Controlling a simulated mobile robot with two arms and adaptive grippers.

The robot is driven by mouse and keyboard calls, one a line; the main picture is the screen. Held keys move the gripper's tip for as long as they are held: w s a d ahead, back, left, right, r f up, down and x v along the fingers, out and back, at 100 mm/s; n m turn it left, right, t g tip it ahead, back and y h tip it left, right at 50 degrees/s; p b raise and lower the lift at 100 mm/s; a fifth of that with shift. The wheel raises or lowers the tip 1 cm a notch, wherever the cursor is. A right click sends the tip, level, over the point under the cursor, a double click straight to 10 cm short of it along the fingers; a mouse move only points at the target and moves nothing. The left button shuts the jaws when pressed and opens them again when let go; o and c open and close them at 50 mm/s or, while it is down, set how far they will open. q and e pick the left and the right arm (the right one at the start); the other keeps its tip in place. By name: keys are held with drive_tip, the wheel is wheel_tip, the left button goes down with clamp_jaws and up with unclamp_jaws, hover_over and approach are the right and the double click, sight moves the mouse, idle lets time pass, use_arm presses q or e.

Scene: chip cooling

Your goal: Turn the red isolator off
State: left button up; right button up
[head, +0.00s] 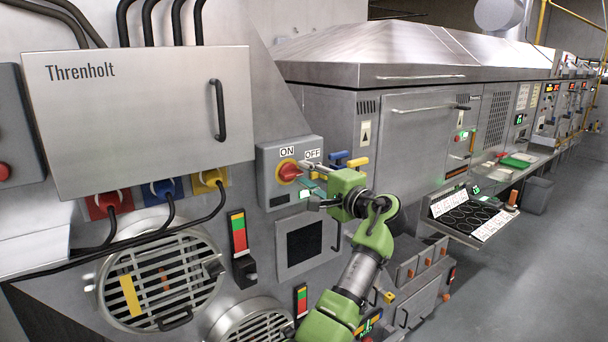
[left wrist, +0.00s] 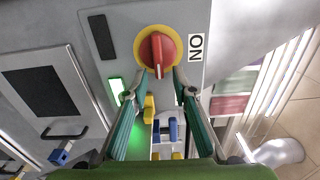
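The red isolator (head: 288,170) is a red knob on a yellow disc on a grey switch box (head: 267,194). An ON label (head: 287,152) is above it and an OFF label (head: 312,154) is to its upper right. In the left wrist view the red knob (left wrist: 157,50) has its grip bar pointing down the picture, with the ON label (left wrist: 196,47) at right. My left gripper (head: 307,172) is at the knob's right side. In the left wrist view its fingertips (left wrist: 160,76) are apart, on either side of the bar's lower end. Contact is not clear. My right gripper is not in view.
A green-lit switch (left wrist: 117,90) is beside one finger. Blue (head: 338,155) and yellow (head: 358,162) handles stick out behind the gripper. A Threnholt cabinet (head: 140,150) with a black handle is at left. Grey floor (head: 530,270) is open at right.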

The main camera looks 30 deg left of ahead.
use_arm(q)
drive_tip(key=v, duration=1)
drive_tip(key=shift+s+d, duration=0.2)
drive_tip(key=shift+f, duration=0.15)
